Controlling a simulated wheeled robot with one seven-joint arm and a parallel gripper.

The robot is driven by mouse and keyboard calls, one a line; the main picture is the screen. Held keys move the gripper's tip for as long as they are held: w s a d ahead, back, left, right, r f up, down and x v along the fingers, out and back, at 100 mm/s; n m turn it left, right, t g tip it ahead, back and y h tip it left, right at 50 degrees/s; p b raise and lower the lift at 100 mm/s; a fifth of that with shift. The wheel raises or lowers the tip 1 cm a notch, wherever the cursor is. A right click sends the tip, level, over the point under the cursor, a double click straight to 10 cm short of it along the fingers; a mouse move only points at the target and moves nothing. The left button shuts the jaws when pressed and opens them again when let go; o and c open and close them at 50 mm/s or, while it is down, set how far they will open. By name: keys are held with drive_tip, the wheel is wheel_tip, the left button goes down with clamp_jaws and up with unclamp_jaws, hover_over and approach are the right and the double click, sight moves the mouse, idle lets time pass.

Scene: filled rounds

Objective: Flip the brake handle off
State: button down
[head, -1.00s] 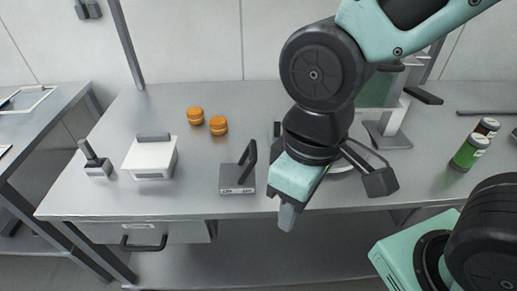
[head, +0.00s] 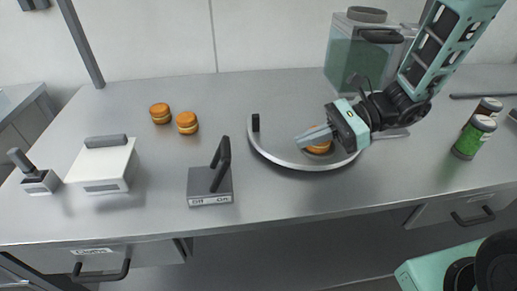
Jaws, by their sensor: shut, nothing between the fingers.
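The brake handle (head: 221,163), a black lever, stands on a grey box (head: 209,188) with "Off" and "On" labels on its front. The lever is at the right side of the box, nearer the "On" label, and leans a little. My gripper (head: 302,140) is shut and empty. It points left, over the round turntable (head: 269,158), to the right of the brake handle and clear of it. An orange-brown round (head: 321,148) sits on the turntable, partly hidden by my gripper.
Two orange-brown rounds (head: 187,123) stand behind the brake box. A white box with a grey handle (head: 103,165) and a small lever block (head: 38,181) stand to the left. A greenish container (head: 345,65) is at the back, and green-and-black cans (head: 472,138) are at the right.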

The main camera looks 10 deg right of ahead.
drive_tip(key=shift+w+d, duration=0.15)
drive_tip(key=p+x, duration=0.2)
drive_tip(key=x, duration=0.8)
drive_tip(key=shift+a, duration=0.35)
drive_tip(key=shift+w+a+r+p, duration=0.1)
drive_tip(key=shift+a+r+p, duration=0.3)
drive_tip(key=shift+a, duration=0.35)
drive_tip(key=shift+w+a+r+p, duration=0.1)
drive_tip(key=shift+a+r+p, duration=0.25)
drive_tip(key=shift+a, duration=0.4)
drive_tip(key=shift+r, duration=0.15)
